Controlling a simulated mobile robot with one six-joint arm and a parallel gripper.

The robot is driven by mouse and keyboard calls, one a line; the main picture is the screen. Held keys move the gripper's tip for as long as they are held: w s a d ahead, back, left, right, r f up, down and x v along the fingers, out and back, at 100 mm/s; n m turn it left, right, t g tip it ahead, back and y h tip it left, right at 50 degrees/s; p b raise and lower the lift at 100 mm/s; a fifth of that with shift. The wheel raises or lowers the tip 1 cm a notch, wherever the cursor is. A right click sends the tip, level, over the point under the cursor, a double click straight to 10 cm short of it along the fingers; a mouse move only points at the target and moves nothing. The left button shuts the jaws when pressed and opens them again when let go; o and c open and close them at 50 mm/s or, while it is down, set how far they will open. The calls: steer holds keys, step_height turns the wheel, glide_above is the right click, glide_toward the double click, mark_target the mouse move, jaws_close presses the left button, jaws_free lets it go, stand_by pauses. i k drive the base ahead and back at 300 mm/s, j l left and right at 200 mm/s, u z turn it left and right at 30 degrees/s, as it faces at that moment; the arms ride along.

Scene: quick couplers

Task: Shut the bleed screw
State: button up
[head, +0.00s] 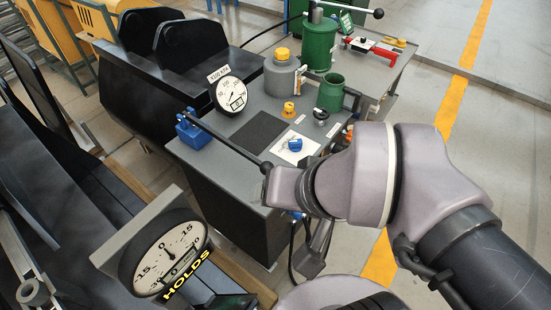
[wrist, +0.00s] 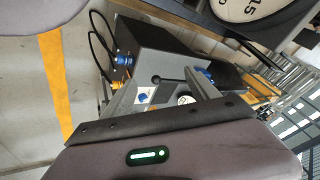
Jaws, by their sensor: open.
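A small blue knob (head: 294,145) sits on a white plate (head: 306,155) near the front right of the grey bench top; it looks like the bleed screw, though no label on it is readable. The blue knob also shows in the wrist view (wrist: 143,97). My gripper (wrist: 163,80) is open and empty, its two fingers apart above the bench. In the head view my wrist hangs at the bench's front right corner and the fingertips are hard to make out.
A black lever (head: 230,140) with a ball end runs from a blue base (head: 192,128) towards my wrist. A dial gauge (head: 231,95), yellow knob (head: 289,108), black knob (head: 321,114) and green cup (head: 330,92) stand behind. A larger gauge (head: 165,252) marked HOLDS is at front left.

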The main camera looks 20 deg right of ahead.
mark_target(288, 107)
steer(key=i+l, duration=0.35)
steer(key=l, duration=0.15)
steer(key=i+l, duration=0.4)
steer(key=l+u, duration=0.05)
steer(key=l, duration=0.05)
